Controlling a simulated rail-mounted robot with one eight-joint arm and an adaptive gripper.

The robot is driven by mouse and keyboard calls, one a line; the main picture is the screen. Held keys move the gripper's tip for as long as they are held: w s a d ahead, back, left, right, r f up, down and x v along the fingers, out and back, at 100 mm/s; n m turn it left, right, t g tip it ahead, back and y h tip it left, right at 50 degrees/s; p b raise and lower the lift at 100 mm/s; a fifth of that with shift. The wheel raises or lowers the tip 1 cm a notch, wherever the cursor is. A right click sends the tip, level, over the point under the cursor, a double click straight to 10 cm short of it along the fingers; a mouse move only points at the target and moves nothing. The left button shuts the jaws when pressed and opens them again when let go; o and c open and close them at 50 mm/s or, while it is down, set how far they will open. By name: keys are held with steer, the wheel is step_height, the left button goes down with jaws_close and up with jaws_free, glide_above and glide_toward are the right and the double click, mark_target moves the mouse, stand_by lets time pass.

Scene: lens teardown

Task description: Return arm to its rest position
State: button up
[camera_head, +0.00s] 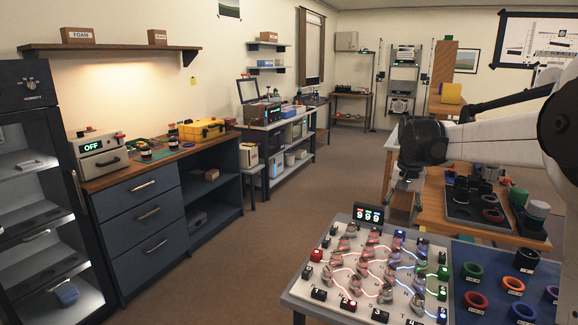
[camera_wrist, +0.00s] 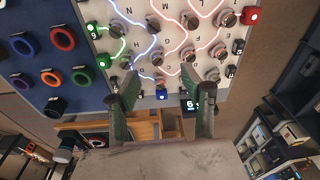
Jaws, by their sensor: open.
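My gripper (camera_wrist: 165,95) is open in the wrist view, its two green-grey fingers spread apart with nothing between them. Beyond the fingertips is the light panel board (camera_wrist: 178,60) with metal knobs, glowing red, white, blue and green lines and lettered spots. In the head view my white and black arm reaches in from the right, above the work tables. The same panel board (camera_head: 340,298) stands below and in front of the arm there. The fingers are not clear in the head view.
A blue mat (camera_head: 490,260) with coloured rings lies right of the panel, and a small display (camera_head: 368,214) stands at its back edge. Behind is a wooden table (camera_head: 510,238) with a dark tray of lens parts. Open floor (camera_head: 270,235) lies left of the panel.

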steer(key=s+a+r+n+t, duration=0.15)
steer(key=s+a, duration=0.35)
steer(key=s, duration=0.8)
steer(key=s+a+r+n+t, duration=0.1)
steer(key=s+a+n+t, duration=0.2)
steer(key=s, duration=1)
steer(key=s+a+f+t, duration=0.1)
steer(key=s+a+f, duration=0.2)
steer(key=s+f, duration=0.2)
steer(key=s, duration=0.3)
steer(key=shift+f, duration=0.2)
steer(key=shift+a+t, duration=0.1)
steer(key=shift+t, duration=0.15)
